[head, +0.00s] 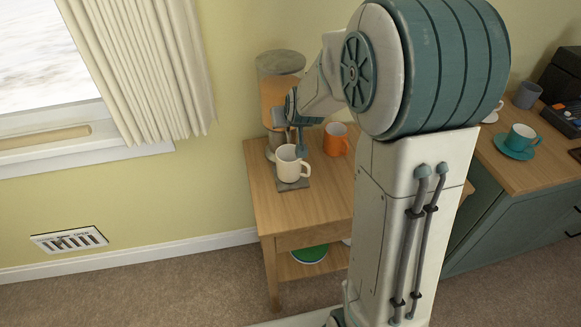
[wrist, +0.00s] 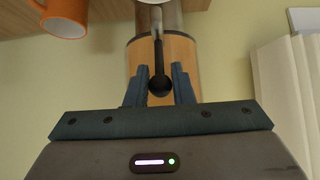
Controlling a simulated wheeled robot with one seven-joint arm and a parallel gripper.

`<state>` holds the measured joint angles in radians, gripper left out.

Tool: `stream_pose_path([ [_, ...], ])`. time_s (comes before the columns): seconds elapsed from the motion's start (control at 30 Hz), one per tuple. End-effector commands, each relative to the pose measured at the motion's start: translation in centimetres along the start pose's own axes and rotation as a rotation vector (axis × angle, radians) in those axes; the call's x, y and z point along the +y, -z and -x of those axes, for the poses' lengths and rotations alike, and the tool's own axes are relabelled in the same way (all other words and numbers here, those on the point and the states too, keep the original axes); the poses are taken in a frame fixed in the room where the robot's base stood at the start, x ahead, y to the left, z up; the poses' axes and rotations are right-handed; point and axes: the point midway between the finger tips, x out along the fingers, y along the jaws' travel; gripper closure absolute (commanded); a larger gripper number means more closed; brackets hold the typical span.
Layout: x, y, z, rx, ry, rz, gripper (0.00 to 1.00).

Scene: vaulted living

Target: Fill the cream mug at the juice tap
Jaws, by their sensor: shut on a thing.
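The cream mug (head: 289,167) stands upright on a small grey tray (head: 295,185) on the wooden side table, beneath the front of the juice dispenser (head: 272,90). The dispenser is a tall cylinder with orange contents and also shows in the wrist view (wrist: 185,60). My gripper (head: 299,142) is above and just behind the mug, at the dispenser's front. In the wrist view, my gripper (wrist: 159,88) is shut on the black knob of the tap lever (wrist: 159,84). The mug's inside is too small to judge, and I cannot make out any juice stream.
An orange mug (head: 336,140) stands on the table right of the cream mug and shows in the wrist view (wrist: 65,20). A teal cup (head: 521,137) on a saucer and a grey cup (head: 527,95) stand on the right cabinet. The table's front (head: 290,212) is clear.

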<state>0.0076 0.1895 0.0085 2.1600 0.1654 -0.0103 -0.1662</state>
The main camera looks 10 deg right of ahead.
Motion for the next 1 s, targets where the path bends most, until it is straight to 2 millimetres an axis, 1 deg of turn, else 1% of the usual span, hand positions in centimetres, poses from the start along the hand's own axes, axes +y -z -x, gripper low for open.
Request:
stream_pose_path([
  [0.03, 0.0, -0.7, -0.1, -0.012, 0.000, 0.000, 1.00],
  [0.53, 0.0, -2.0, 0.6, -0.011, 0.000, 0.000, 1.00],
  [1.0, 0.0, -1.7, 0.7, -0.007, 0.000, 0.000, 1.00],
])
